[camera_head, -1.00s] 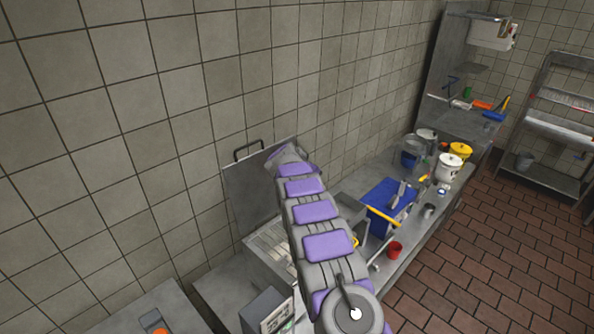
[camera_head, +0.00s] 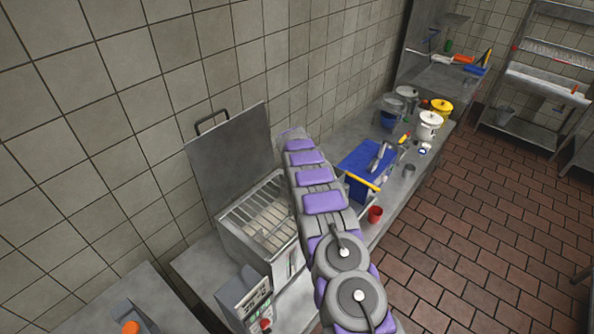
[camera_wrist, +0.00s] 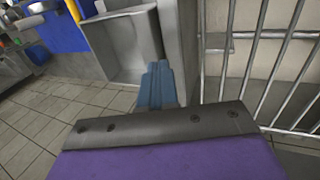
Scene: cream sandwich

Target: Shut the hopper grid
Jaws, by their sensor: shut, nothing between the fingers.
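The hopper (camera_head: 232,234) is a steel box against the wall. A grid of thin metal bars (camera_head: 262,214) lies over its mouth in the head view. A flat steel lid (camera_head: 232,152) with a dark handle (camera_head: 211,122) stands upright behind it. In the wrist view, the grid's bars (camera_wrist: 290,36) run close along the right side, with a pale surface behind them. My gripper (camera_wrist: 158,70) is shut and empty, just left of the bars. I cannot tell whether it touches them. In the head view my own arm hides my gripper and the hopper's right part.
A control box (camera_head: 246,300) with a red button stands in front of the hopper. To the right are a blue bin (camera_head: 364,160) with a yellow handle, a red cup (camera_head: 375,214) and several pots. The brick-tiled floor (camera_head: 470,230) on the right is clear.

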